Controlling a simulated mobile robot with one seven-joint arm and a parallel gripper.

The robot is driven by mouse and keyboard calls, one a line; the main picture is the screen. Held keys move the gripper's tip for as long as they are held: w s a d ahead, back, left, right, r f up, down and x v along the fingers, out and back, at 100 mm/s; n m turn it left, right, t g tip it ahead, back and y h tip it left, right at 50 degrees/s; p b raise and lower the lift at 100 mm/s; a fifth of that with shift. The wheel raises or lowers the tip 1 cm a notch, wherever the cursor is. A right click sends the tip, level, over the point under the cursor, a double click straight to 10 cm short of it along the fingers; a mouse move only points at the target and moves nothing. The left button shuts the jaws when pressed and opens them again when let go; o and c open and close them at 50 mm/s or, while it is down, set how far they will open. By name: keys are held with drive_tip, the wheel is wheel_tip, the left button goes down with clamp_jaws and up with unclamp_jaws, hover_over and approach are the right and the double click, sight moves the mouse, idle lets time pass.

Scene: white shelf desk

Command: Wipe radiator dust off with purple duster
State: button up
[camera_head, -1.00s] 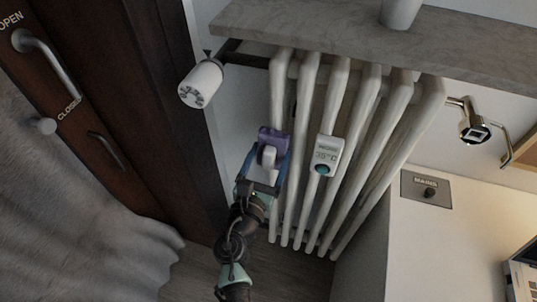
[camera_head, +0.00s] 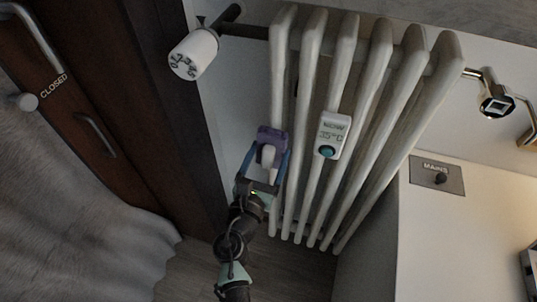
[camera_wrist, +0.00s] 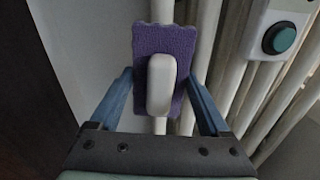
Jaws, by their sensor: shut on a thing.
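The purple duster (camera_head: 272,137) has a white handle and is at the left end of the white radiator (camera_head: 343,110). My gripper (camera_head: 267,170) is shut on the duster. In the wrist view the duster (camera_wrist: 178,50) lies between the two blue fingers (camera_wrist: 163,98), its purple pad up against a radiator column. Whether the pad touches the column cannot be told for sure. Dust on the radiator is not clearly visible.
A white meter (camera_head: 332,135) with a teal button is fixed to the radiator front, right of the duster. A numbered valve knob (camera_head: 193,54) sticks out at upper left, a metal valve (camera_head: 495,104) at right. A dark door (camera_head: 150,120) stands left. A MAINS switch plate (camera_head: 437,176) is at right.

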idle(0.3)
drive_tip(key=shift+p+v, duration=0.75)
drive_tip(key=shift+v, duration=2.2)
drive_tip(key=shift+p+v, duration=0.3)
drive_tip(key=shift+v, duration=1.2)
